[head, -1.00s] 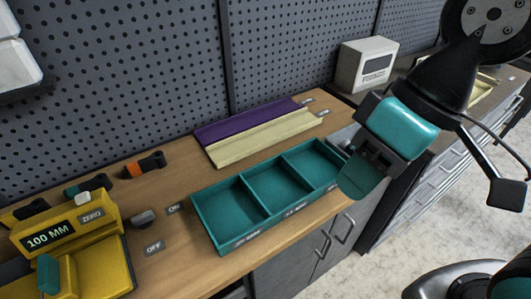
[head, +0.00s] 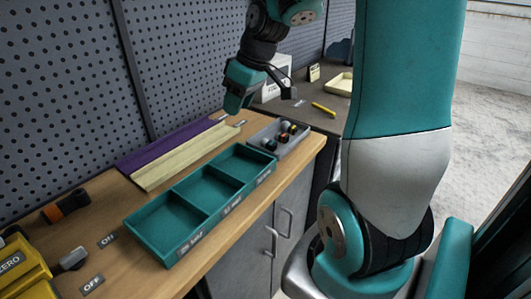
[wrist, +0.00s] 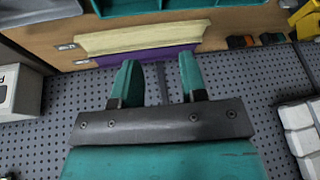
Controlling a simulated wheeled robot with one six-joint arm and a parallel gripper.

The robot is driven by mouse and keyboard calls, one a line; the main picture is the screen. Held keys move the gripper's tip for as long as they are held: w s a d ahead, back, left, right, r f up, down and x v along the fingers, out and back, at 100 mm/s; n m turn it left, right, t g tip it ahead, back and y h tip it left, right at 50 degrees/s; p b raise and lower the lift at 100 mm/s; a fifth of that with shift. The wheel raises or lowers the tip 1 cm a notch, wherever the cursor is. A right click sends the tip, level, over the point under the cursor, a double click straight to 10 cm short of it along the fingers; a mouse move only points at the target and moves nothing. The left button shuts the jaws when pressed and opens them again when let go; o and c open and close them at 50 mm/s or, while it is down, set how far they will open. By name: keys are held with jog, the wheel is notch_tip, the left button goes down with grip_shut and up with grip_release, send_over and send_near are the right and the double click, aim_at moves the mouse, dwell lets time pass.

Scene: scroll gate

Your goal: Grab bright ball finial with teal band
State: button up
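A grey tray (head: 304,139) at the right end of the workbench holds several small knobbed pieces (head: 283,133), with dark, pale, orange and teal parts. They are too small for me to tell which is the bright ball finial with the teal band. My gripper (head: 235,108) hangs above the back of the bench, left of the grey tray. In the wrist view my gripper (wrist: 157,65) is open, with nothing between its two teal fingers. The wrist view shows no finial; the pegboard and the bench's back edge lie beyond the fingers.
A teal three-compartment tray (head: 163,262) sits empty at the bench front. Purple (head: 150,157) and cream (head: 180,163) channel strips lie behind it. A yellow device (head: 22,270) stands at left. A pegboard (head: 60,90) rises behind. A white box (head: 272,90) stands beyond the gripper.

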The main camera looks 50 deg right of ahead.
jog(key=m+h+b, duration=0.1)
jog(key=m+h, duration=0.1)
send_near(268, 141)
jog(key=shift+t, duration=0.3)
jog(key=x, duration=0.2)
jog(key=p+x, duration=0.1)
jog(key=x, duration=0.1)
jog(key=shift+s+d+f, duration=0.1)
jog(key=shift+s+d, duration=0.05)
jog(key=shift+s, duration=0.2)
jog(key=shift+p+x, duration=0.7)
jog(key=shift+x, duration=2.1)
jog(key=shift+w, duration=0.1)
jog(key=c, duration=0.7)
